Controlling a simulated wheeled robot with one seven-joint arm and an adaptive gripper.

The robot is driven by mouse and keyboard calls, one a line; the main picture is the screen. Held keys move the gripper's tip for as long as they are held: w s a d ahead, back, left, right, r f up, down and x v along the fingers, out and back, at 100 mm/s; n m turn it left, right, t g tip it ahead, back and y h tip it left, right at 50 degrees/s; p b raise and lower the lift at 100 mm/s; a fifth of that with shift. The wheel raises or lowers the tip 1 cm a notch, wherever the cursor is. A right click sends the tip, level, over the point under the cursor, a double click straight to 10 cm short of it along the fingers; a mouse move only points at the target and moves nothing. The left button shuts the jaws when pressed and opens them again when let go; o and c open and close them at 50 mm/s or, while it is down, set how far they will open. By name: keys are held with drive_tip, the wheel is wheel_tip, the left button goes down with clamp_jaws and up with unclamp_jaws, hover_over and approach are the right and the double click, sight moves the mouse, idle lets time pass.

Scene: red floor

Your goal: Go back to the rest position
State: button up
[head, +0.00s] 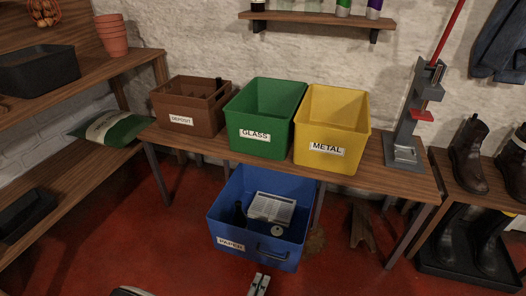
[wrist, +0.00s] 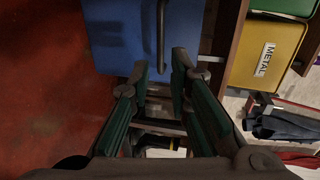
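My gripper (wrist: 161,66) points toward the front of the blue bin in the wrist view. Its two green-padded fingers stand apart with nothing between them. In the head view only the tip of my gripper (head: 259,284) shows at the bottom edge, in front of the blue PAPER bin (head: 233,228). The blue bin (wrist: 115,40) and its dark handle (wrist: 161,30) also show at the top of the wrist view. The rest of my arm is mostly out of view.
A table (head: 385,173) carries a brown DEPOSIT crate (head: 181,118), a green GLASS bin (head: 257,135) and a yellow METAL bin (head: 328,150). The blue bin holds a newspaper (head: 271,207) and a dark bottle (head: 239,214). Red floor (head: 150,235) is clear at left.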

drive_tip(key=w+d+r+m+g+h, duration=0.2)
drive_tip(key=w+r+m+h, duration=0.1)
drive_tip(key=r+m, duration=0.5)
drive_tip(key=w+d+r+m+g+h, duration=0.2)
drive_tip(key=r+m+h, duration=0.25)
drive_tip(key=r, duration=0.65)
drive_tip(key=s+d+r+m+g, duration=0.2)
drive_tip(key=d+r+m+g, duration=0.2)
drive_tip(key=d+r+m, duration=0.3)
drive_tip(key=s+d+r+m+g, duration=0.1)
drive_tip(key=d+r+m+g, duration=0.35)
drive_tip(key=r+m, duration=0.45)
drive_tip(key=s+d+r+m+g+y, duration=0.5)
drive_tip(key=s+d+r+m, duration=0.2)
drive_tip(key=s+r+m, duration=0.4)
drive_tip(key=s+a+r+m+t+y, duration=0.1)
drive_tip(key=s+r+m+y, duration=0.1)
drive_tip(key=s+m+y, duration=0.35)
drive_tip(key=s+a+r+m+t+y, duration=0.1)
drive_tip(key=s+r+m+t+y, duration=0.1)
drive_tip(key=s+m, duration=0.55)
wheel_tip(320, 180, up, 32)
drive_tip(key=s+n+t+p, duration=0.1)
drive_tip(key=t+p, duration=0.3)
drive_tip(key=p, duration=2.6)
drive_tip(key=shift+s+f+n, duration=0.2)
drive_tip(key=shift+s+n, duration=0.15)
drive_tip(key=shift+n, duration=0.2)
